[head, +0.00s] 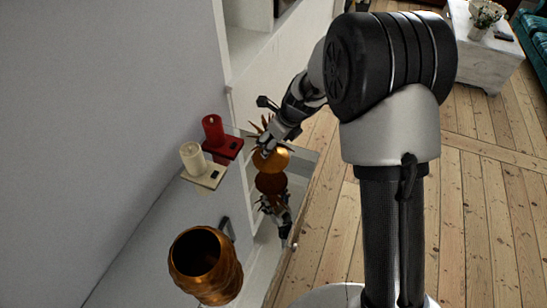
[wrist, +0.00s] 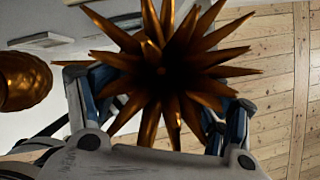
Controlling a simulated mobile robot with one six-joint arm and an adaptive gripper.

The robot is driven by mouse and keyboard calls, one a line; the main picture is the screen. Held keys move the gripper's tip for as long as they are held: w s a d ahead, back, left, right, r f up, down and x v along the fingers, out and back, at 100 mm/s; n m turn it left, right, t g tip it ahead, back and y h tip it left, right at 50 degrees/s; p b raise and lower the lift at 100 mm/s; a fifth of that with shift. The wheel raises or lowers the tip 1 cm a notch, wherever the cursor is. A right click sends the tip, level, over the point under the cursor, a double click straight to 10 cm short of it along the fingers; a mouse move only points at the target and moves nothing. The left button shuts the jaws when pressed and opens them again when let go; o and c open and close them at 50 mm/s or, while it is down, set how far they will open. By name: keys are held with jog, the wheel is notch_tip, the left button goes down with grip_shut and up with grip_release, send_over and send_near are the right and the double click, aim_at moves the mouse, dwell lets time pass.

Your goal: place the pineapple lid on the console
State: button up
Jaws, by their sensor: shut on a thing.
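The pineapple lid is a golden dome (head: 273,160) with long pointed spikes, which fill the middle of the wrist view (wrist: 165,70). My gripper (head: 265,149) is shut on it; in the wrist view its fingers (wrist: 158,88) stand on either side of the spikes. The grey-topped console (head: 165,225) runs along the wall on the left. The lid is held beside the console's front edge, to the right of the candles. The gripper's contact with the lid is partly hidden by the spikes.
A red candle (head: 212,130) and a cream candle (head: 191,158) stand on small trays on the console. A copper ribbed jar (head: 205,265) stands nearer. A glossy surface below the lid mirrors it. Wooden floor (head: 480,200) is open at right; a white table (head: 485,55) stands far off.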

aim_at(274, 153)
notch_tip(274, 153, down, 6)
jog(key=b, duration=0.3)
jog(key=shift+f, duration=0.1)
jog(key=o, duration=1.4)
